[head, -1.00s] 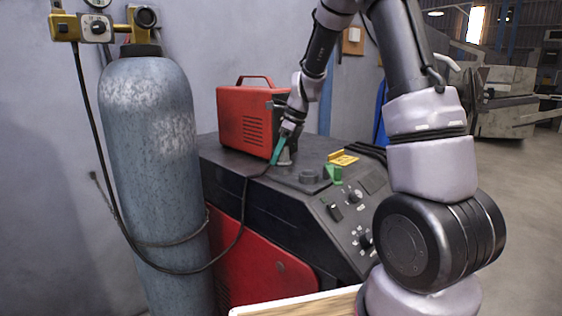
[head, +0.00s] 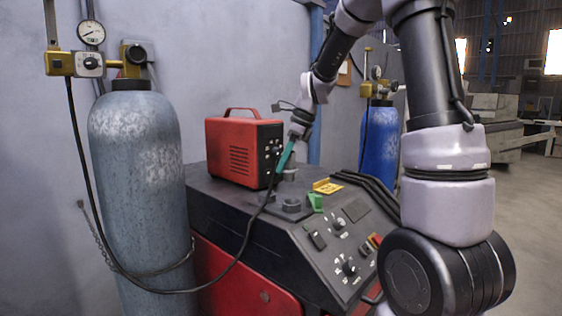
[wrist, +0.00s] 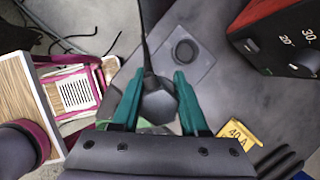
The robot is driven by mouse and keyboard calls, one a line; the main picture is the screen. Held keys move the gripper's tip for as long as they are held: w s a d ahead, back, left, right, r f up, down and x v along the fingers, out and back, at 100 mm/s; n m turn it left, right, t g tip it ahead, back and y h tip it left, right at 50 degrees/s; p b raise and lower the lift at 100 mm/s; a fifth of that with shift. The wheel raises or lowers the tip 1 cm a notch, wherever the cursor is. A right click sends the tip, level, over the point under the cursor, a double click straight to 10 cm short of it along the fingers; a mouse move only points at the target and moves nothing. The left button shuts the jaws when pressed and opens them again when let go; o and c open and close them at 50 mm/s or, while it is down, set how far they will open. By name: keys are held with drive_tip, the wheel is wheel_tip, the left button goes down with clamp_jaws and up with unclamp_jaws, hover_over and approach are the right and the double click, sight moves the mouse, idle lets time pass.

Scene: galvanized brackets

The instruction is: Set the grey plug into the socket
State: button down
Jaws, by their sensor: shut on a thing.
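The grey plug (wrist: 160,103) is a dark hexagonal body with a cable leading off it. My gripper (wrist: 158,95) is shut on it, one teal finger on each side. In the head view, my gripper (head: 279,170) points down over the machine top, beside the red box; the plug there is small and hard to make out. The socket (wrist: 186,52), a dark round ring on a square plate, is beyond the plug in the wrist view. It also shows in the head view (head: 291,205). The plug appears apart from it.
A red box (head: 235,150) stands on the dark machine top (head: 225,192) behind my gripper. A second round fitting (head: 289,174), a green piece (head: 315,202) and a yellow tag (head: 327,187) are close by. The cable (head: 241,257) hangs towards a grey gas cylinder (head: 140,190).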

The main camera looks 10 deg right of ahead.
sight(286, 181)
drive_tip(key=shift+s+d+f, duration=0.3)
drive_tip(key=shift+s, duration=0.2)
drive_tip(key=shift+f, duration=1.95)
drive_tip(key=shift+f, duration=0.2)
drive_tip(key=shift+f, duration=1.75)
drive_tip(key=shift+c, duration=1.8)
unclamp_jaws()
drive_tip(key=v, duration=1.1)
drive_tip(key=shift+s, duration=0.1)
drive_tip(key=s+d+r+n+t+h, duration=0.1)
drive_tip(key=s+r+n+t, duration=0.2)
drive_tip(key=s+n, duration=0.5)
drive_tip(key=s+d+r+n+t+h, duration=0.1)
drive_tip(key=s+d+r+n+t, duration=0.1)
drive_tip(key=s+r+n, duration=0.3)
drive_tip(key=s+n, duration=0.4)
drive_tip(key=s, duration=0.4)
drive_tip(key=shift+n+t, duration=0.3)
drive_tip(key=shift+t, duration=0.1)
